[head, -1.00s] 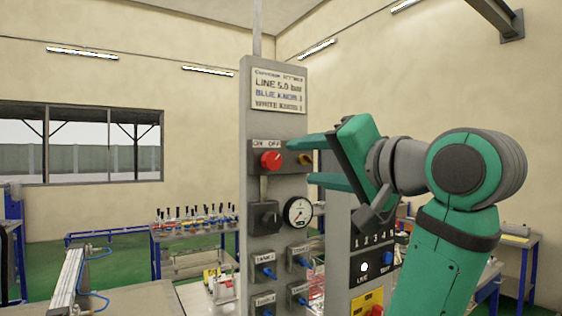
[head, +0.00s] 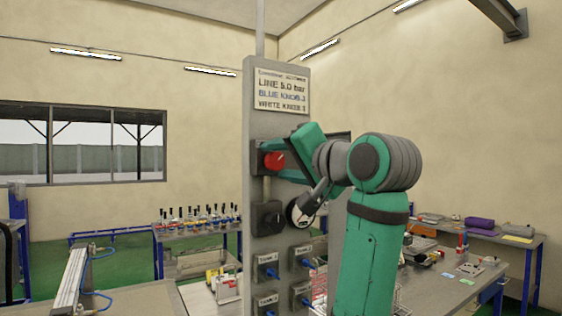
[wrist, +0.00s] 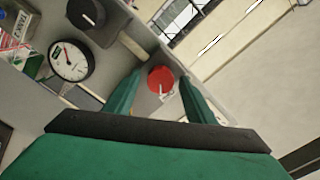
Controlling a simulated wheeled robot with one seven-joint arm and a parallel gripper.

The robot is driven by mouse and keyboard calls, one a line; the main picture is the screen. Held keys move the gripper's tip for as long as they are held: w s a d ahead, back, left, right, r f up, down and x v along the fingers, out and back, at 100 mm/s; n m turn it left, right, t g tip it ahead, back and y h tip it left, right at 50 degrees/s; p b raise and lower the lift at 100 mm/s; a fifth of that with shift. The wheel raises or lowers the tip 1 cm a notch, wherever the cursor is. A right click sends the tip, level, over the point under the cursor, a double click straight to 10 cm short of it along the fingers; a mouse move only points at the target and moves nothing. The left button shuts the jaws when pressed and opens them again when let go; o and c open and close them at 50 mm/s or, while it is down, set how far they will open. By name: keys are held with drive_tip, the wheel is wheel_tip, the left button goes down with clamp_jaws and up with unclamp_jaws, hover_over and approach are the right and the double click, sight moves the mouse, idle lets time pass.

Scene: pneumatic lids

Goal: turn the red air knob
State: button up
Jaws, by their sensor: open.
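The red air knob (head: 274,161) is on the upper part of the grey panel post (head: 249,100). In the wrist view the red knob (wrist: 160,79) lies ahead of my gripper (wrist: 154,88), in the gap between the two green fingers. My gripper (head: 278,160) is open and empty, with its fingers pointing at the knob from the right. I cannot tell whether the fingertips touch the knob. The gripper hides the right part of the knob's plate.
A black knob (head: 267,218) and a pressure gauge (wrist: 71,60) sit below the red knob. Several small blue knobs (head: 270,271) are lower on the panel. A sign (head: 282,92) is above. Tables stand behind on both sides.

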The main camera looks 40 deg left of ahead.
drive_tip(key=shift+c, duration=0.3)
drive_tip(key=c, duration=1)
